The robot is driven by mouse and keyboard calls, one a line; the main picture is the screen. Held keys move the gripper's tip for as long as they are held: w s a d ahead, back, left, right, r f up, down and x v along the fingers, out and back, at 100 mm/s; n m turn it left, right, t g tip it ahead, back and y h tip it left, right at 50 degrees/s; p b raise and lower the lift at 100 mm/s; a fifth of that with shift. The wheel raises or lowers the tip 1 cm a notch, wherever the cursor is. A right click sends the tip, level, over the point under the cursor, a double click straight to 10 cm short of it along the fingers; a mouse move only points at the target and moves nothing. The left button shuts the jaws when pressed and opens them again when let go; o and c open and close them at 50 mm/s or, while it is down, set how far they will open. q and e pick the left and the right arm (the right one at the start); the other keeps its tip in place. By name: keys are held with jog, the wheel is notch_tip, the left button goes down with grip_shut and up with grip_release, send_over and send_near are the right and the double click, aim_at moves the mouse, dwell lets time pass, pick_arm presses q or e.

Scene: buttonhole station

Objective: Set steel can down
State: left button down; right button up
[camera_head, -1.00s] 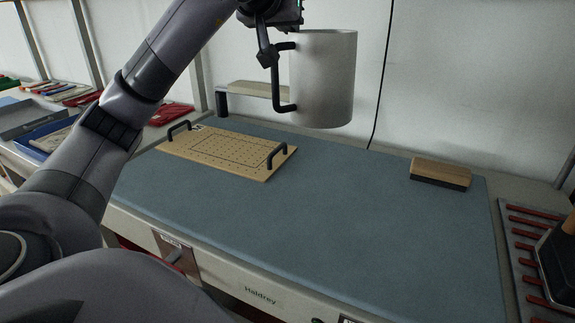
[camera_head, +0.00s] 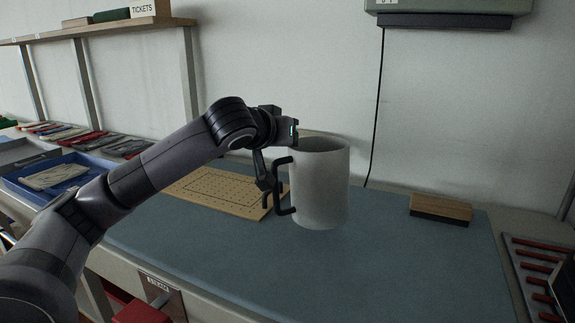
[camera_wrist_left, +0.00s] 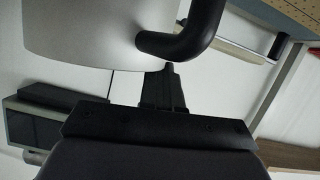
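The steel can (camera_head: 320,185) is a pale grey cylinder with a black side handle (camera_head: 284,188). It is upright over the blue-grey mat (camera_head: 330,275), right of the perforated board. Its base is close to the mat; I cannot tell whether it touches. My left gripper (camera_head: 268,178) is at the handle, on the can's left side, and appears shut on it. In the left wrist view the can (camera_wrist_left: 80,35) and handle (camera_wrist_left: 185,42) are close to the dark finger (camera_wrist_left: 163,88); the fingertips' contact is mostly hidden. My right gripper is not in view.
The perforated board (camera_head: 215,190) lies left of the can, partly behind my arm. A wood-topped block (camera_head: 440,208) lies at the mat's right back. A rack with red bars (camera_head: 535,270) stands at the far right. The mat's front and right middle are clear.

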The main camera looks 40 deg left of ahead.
pick_arm(q)
jog(key=shift+f+b, duration=0.5)
jog(key=shift+f, duration=1.85)
jog(key=c, duration=1.2)
grip_release()
jog(key=shift+f, duration=0.1)
jog(key=shift+s, duration=0.1)
